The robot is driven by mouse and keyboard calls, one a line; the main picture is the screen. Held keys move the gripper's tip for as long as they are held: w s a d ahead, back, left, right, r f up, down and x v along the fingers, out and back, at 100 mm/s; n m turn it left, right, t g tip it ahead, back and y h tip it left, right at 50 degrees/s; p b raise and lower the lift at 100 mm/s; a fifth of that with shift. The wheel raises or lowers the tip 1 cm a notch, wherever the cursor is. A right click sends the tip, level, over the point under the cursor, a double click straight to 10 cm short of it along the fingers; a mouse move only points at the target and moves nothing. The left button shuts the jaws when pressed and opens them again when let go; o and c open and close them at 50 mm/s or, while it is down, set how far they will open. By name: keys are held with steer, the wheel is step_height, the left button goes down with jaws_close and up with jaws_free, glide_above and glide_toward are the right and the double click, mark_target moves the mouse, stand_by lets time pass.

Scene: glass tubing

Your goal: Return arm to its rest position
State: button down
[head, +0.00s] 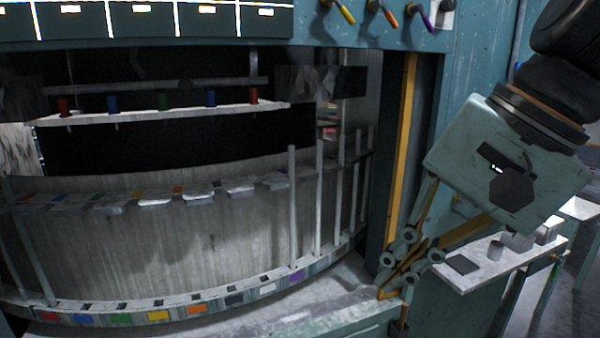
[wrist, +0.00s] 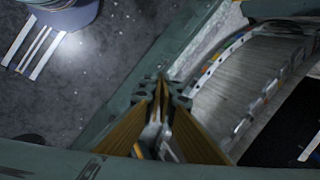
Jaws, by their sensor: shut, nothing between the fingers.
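My gripper (head: 388,290) hangs at the right of the head view, pointing down and to the left. Its fingers are shut and hold nothing. It is in front of the teal frame post at the right end of the curved rack. In the wrist view my gripper (wrist: 157,80) shows from behind, its yellow-brown fingers converging over the teal frame edge. The contact between fingertips and frame, if any, cannot be told.
The curved rack (head: 120,250) with colored labels and upright glass-like rods (head: 292,205) fills the left. Colored knobs (head: 380,12) are above. A white side table (head: 480,268) with small items stands at right. Grey floor (wrist: 90,100) lies beside the frame.

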steer(key=s+d+f+n+h, duration=0.2)
steer(key=s+d+f+n, duration=0.1)
steer(key=s+d, duration=0.1)
steer(key=s+d+f+n+t+h+b, duration=0.1)
steer(key=s+d+f+n+h, duration=0.1)
steer(key=s, duration=0.4)
steer(key=shift+s+d+f+n, duration=0.3)
steer(key=shift+d+f+n, duration=0.2)
steer(key=shift+d+n, duration=0.55)
